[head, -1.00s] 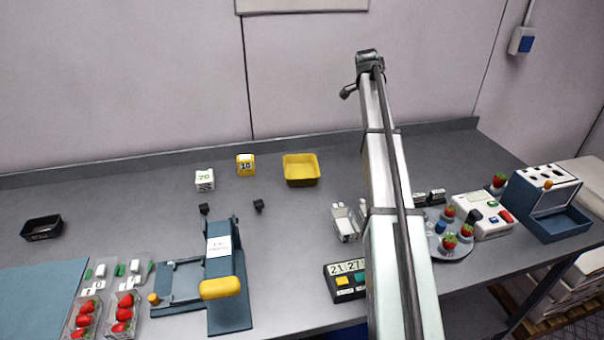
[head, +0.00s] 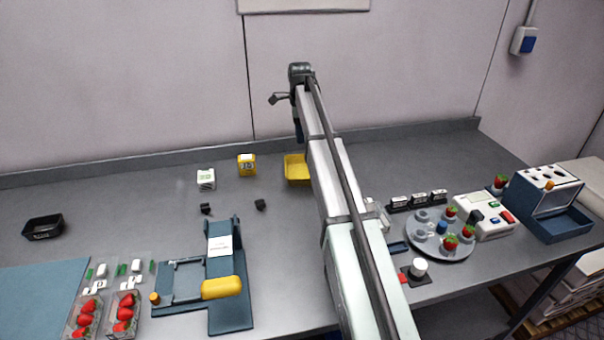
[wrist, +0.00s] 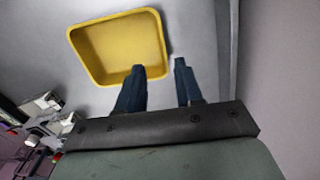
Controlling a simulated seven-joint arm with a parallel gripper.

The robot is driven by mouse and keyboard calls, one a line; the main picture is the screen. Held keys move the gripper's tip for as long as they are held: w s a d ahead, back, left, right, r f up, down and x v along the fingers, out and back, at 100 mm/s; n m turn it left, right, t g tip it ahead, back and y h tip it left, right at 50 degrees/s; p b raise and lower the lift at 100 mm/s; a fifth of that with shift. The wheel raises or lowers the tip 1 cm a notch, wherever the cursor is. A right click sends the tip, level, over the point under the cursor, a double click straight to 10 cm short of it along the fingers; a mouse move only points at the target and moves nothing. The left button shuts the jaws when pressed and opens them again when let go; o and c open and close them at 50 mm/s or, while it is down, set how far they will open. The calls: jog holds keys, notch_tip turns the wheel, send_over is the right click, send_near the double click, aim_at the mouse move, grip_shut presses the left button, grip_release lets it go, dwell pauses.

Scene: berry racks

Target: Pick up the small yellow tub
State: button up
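The small yellow tub (head: 294,172) stands empty on the grey bench near the back wall; my arm hides its right part in the head view. In the wrist view the whole tub (wrist: 84,48) shows as a rounded open tray, upper left of my gripper. My gripper (wrist: 160,68) has two dark blue fingers with a clear gap between them, so it is open and empty. The left fingertip overlaps the tub's near right corner in the picture; I cannot tell whether it touches. In the head view the gripper is mostly hidden behind the arm.
A yellow block (head: 246,165) and a white block (head: 206,179) stand left of the tub. A blue press-like fixture (head: 232,310) and berry punnets (head: 84,325) are at front left. A round berry plate (head: 450,250) is at right. Bench between is clear.

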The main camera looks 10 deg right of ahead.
aim_at(300, 158)
notch_tip(300, 158, down, 10)
jog(key=shift+r, duration=0.25)
grip_shut()
dwell(0.6)
